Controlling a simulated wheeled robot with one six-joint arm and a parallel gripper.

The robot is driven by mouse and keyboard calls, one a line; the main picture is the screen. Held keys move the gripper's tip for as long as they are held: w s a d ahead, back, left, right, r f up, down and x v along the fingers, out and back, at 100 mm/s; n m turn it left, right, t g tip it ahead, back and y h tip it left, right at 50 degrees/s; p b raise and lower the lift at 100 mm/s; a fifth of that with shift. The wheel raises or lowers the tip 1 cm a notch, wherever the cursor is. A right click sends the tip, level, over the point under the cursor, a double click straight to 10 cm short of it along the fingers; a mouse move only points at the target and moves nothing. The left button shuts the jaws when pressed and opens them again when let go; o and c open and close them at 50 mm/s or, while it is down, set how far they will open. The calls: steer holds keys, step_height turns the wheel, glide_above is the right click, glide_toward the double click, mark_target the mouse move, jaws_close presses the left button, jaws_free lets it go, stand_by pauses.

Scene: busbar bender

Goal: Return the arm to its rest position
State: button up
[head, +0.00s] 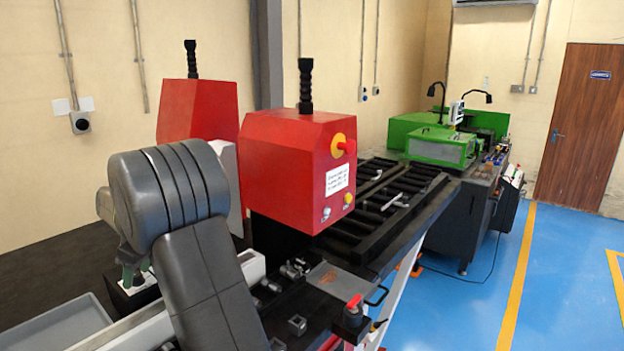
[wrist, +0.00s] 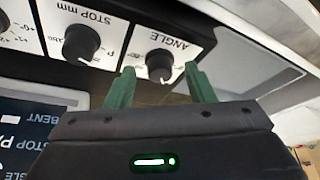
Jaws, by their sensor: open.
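In the wrist view my gripper (wrist: 159,69) shows two green fingers spread apart with nothing held. The ANGLE knob (wrist: 159,63), black on a white label plate, appears between the fingertips. I cannot tell how much space lies between the fingers and the knob. In the head view my dark grey arm is bent in front at the lower left. Part of my green gripper (head: 134,276) shows low behind the arm, pointing down near a white panel; its fingertips are mostly hidden there.
A STOP mm knob (wrist: 81,43) sits beside the ANGLE knob, and a dark display (wrist: 30,125) is at lower left. Red machine housings (head: 290,170) stand close right of my arm. A grey tray (head: 60,328) lies at lower left. Blue floor is open at right.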

steer(key=m+t, duration=0.1)
steer(key=m, duration=0.2)
steer(key=shift+s+m, duration=0.15)
steer(key=shift+m, duration=0.15)
steer(key=b+v, duration=0.1)
steer(key=v, duration=1.2)
steer(key=shift+s+a+h+b, duration=0.2)
steer(key=shift+h+b, duration=0.1)
steer(key=shift+b, duration=0.1)
steer(key=shift+w, duration=0.1)
